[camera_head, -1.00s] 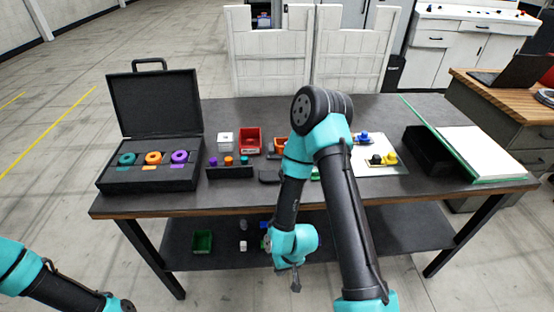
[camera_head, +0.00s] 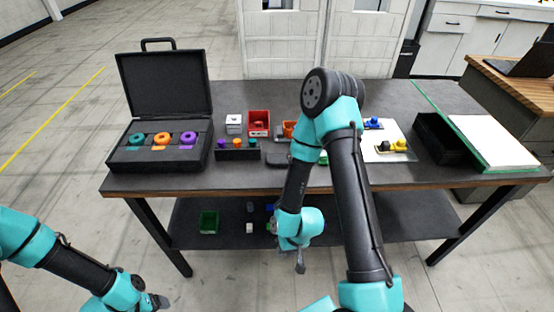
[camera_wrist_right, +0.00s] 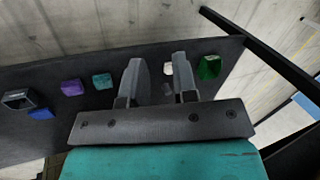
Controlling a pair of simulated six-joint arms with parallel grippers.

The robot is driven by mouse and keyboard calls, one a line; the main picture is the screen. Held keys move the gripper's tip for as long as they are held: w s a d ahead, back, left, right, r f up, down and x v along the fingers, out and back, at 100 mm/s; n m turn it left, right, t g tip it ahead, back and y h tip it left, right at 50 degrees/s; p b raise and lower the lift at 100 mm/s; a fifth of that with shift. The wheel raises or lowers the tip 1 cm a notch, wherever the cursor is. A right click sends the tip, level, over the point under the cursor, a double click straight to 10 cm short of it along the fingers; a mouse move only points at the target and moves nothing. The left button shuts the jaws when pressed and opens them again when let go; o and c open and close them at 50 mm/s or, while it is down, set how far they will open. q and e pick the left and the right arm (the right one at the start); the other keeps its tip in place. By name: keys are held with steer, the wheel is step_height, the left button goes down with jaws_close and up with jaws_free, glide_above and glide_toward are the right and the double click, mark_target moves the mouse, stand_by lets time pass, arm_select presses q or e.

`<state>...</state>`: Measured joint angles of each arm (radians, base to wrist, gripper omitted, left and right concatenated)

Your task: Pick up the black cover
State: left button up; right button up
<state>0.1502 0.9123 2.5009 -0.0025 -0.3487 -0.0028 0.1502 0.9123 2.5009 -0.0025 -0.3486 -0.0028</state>
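No part is clearly recognisable as the black cover. A flat dark piece (camera_head: 278,160) lies on the tabletop left of my right arm, and a small black box-like part (camera_wrist_right: 20,99) lies at the left of the right wrist view; I cannot tell if either is it. My right gripper (camera_head: 300,264) hangs in front of the table by the lower shelf. In the right wrist view its fingers (camera_wrist_right: 158,82) are apart with nothing held between them. My left gripper (camera_head: 155,301) is at the bottom left, away from the table; its fingers are not clear.
The lower shelf (camera_head: 400,222) holds a green bin (camera_head: 208,222), a white block (camera_head: 249,228) and small parts. Purple (camera_wrist_right: 72,87) and teal (camera_wrist_right: 102,82) blocks show in the wrist view. On the tabletop stand an open black case (camera_head: 165,85), a red bin (camera_head: 259,122) and a black tray (camera_head: 436,138).

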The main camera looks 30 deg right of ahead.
steer(key=o, duration=1.1)
